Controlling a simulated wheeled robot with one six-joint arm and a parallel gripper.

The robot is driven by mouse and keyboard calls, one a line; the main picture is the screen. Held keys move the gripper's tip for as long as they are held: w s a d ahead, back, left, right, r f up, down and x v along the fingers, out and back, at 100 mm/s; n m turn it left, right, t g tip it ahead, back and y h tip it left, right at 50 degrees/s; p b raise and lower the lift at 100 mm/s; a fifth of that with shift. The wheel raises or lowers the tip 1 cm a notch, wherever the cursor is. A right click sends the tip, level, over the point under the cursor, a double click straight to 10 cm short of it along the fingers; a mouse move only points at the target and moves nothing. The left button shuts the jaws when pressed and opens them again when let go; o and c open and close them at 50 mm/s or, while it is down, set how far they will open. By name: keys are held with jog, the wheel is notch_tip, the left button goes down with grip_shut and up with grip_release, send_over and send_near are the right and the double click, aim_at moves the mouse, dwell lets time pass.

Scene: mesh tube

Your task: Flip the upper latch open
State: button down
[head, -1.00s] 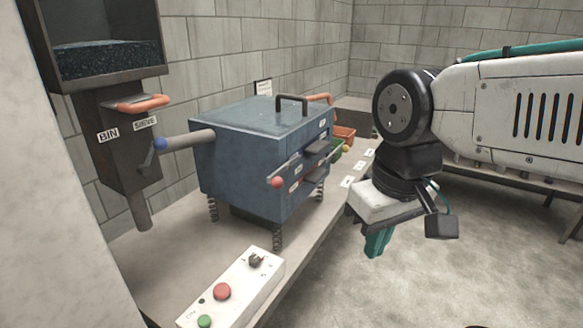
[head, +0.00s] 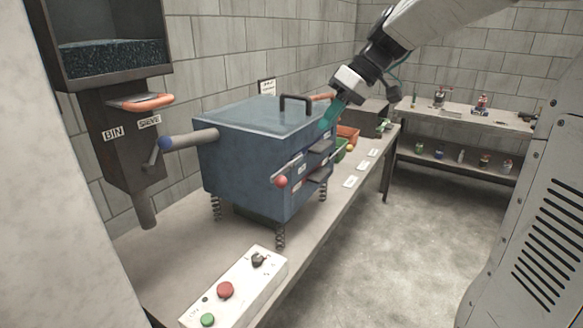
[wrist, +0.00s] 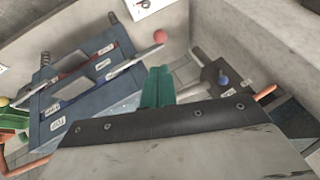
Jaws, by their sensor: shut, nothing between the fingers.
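The blue box (head: 245,150) stands on springs on the bench. A latch lever with a red ball (head: 281,181) slants across its labelled front face; the red ball also shows in the wrist view (wrist: 160,36). A second lever ends in a yellow ball (head: 351,147), lower on that face in the wrist view (wrist: 4,101). I cannot tell for sure which is the upper latch. My gripper (head: 328,119), with teal fingers, is shut and empty by the box's upper right edge, above the levers. In the wrist view its fingers (wrist: 158,86) are together; contact cannot be told.
A dark bin with a blue-ball lever (head: 165,143) is at the left. A control panel (head: 235,288) lies in front. The floor at the right is clear.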

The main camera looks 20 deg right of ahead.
jog(key=shift+f, duration=0.1)
jog(key=x, duration=1.4)
